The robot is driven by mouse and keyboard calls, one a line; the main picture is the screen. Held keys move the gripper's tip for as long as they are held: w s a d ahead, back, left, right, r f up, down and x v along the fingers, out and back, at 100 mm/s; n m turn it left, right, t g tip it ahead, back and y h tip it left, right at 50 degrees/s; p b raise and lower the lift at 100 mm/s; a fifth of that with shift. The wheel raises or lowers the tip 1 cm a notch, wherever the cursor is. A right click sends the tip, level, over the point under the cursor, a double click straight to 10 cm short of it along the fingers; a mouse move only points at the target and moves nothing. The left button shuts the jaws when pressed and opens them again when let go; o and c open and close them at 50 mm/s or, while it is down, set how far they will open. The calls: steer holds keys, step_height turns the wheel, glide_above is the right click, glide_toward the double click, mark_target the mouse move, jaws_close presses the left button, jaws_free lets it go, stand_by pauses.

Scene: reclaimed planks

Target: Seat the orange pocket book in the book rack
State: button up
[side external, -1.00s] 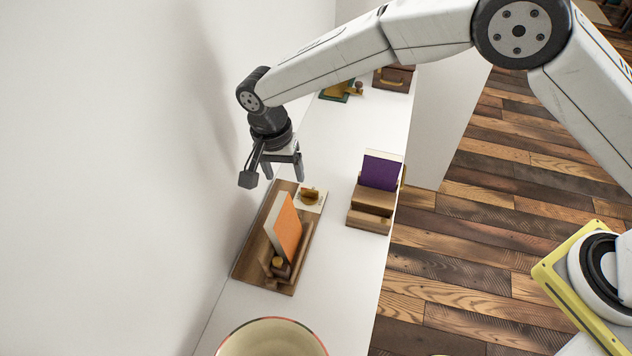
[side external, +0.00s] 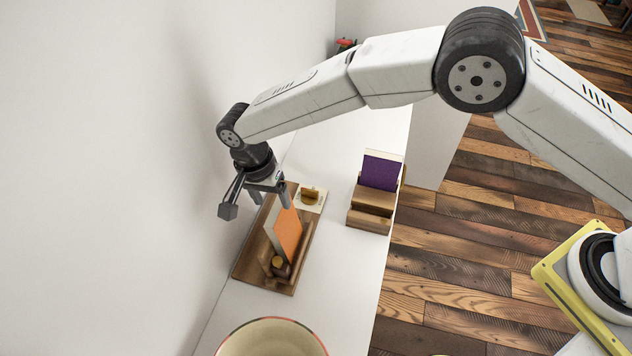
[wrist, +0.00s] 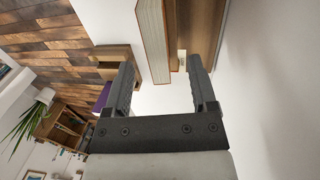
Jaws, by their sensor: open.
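The orange pocket book (side external: 288,235) stands tilted on a wooden stand (side external: 249,268) at the left of the white surface. Its pale page edges face left. In the wrist view the book (wrist: 152,38) shows at the top, between the lines of the two fingers. My gripper (side external: 270,198) is open and empty at the book's upper far end, fingers pointing down. A wooden rack (side external: 369,222) to the right holds a purple book (side external: 381,171). Whether a finger touches the orange book is unclear.
A small pale block with a wooden knob (side external: 311,198) sits beside the stand's far end. A round bowl (side external: 271,339) stands at the near edge. A white wall (side external: 110,180) rises close on the left. White surface between stand and rack is clear.

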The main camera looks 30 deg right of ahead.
mark_target(276, 208)
steer(key=shift+f, duration=0.1)
steer(key=shift+s+d+f, duration=0.15)
steer(key=shift+f, duration=0.65)
steer(key=shift+s+d+f, duration=0.1)
steer(key=shift+s+f, duration=0.05)
steer(key=shift+f, duration=0.7)
steer(key=shift+s+d+f, duration=0.15)
steer(key=shift+f, duration=0.65)
jaws_close()
